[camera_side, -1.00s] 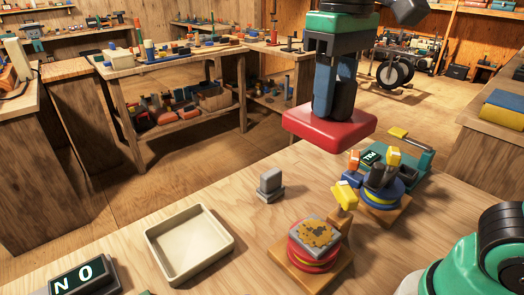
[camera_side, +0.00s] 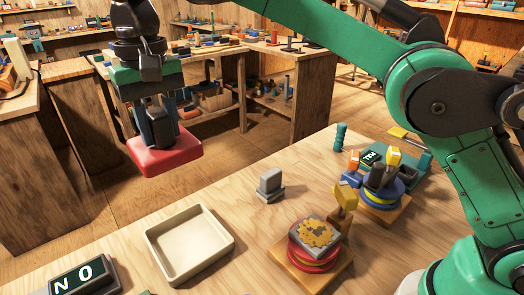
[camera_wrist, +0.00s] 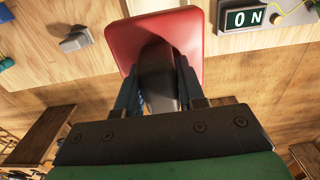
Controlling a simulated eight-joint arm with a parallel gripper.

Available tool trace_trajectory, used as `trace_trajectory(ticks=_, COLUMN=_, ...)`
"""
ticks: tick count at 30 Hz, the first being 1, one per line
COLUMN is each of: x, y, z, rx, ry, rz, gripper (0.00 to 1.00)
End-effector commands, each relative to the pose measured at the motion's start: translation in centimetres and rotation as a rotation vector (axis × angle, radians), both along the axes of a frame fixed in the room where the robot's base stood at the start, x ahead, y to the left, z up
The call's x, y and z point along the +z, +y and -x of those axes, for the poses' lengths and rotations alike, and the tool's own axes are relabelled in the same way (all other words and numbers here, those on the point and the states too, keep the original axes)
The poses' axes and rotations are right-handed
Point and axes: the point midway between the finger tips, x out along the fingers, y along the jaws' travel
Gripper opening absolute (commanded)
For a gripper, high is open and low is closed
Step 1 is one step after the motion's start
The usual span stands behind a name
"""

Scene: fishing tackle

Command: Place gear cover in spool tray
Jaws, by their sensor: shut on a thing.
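The gear cover, a red square plate (camera_side: 165,160) with a dark upright handle, hangs in the air at the left in the side view. My gripper (camera_side: 157,125) is shut on its handle. In the wrist view the red plate (camera_wrist: 122,35) lies beyond the jaws (camera_wrist: 160,90). The spool tray, a shallow empty cream tray (camera_side: 227,243), sits on the bench below and to the right of the cover in the side view. The cover is clear of the tray.
A reel with a brown gear on top (camera_side: 318,235) stands on a wooden base. Another, blue reel (camera_side: 382,196) is behind it. A small grey block (camera_side: 270,185) stands behind the tray. An ON sign block (camera_side: 82,276) is at front left.

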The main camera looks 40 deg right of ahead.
Motion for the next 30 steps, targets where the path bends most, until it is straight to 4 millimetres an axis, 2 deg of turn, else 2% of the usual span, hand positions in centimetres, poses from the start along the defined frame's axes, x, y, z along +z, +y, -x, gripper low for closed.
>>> trace_trajectory(ticks=5, x=-1.9, y=0.2, z=-0.2, rx=0.0, ry=0.0, rz=0.0, gripper=0.0)
trace_trajectory(ticks=8, x=-3.7, y=0.2, z=-0.1, rx=0.0, ry=0.0, rz=0.0, gripper=0.0)
trace_trajectory(ticks=21, x=-14.2, y=0.2, z=-0.1, rx=0.0, ry=0.0, rz=0.0, gripper=0.0)
trace_trajectory(ticks=30, x=-17.6, y=0.1, z=-0.1, rx=0.0, ry=0.0, rz=0.0, gripper=0.0)
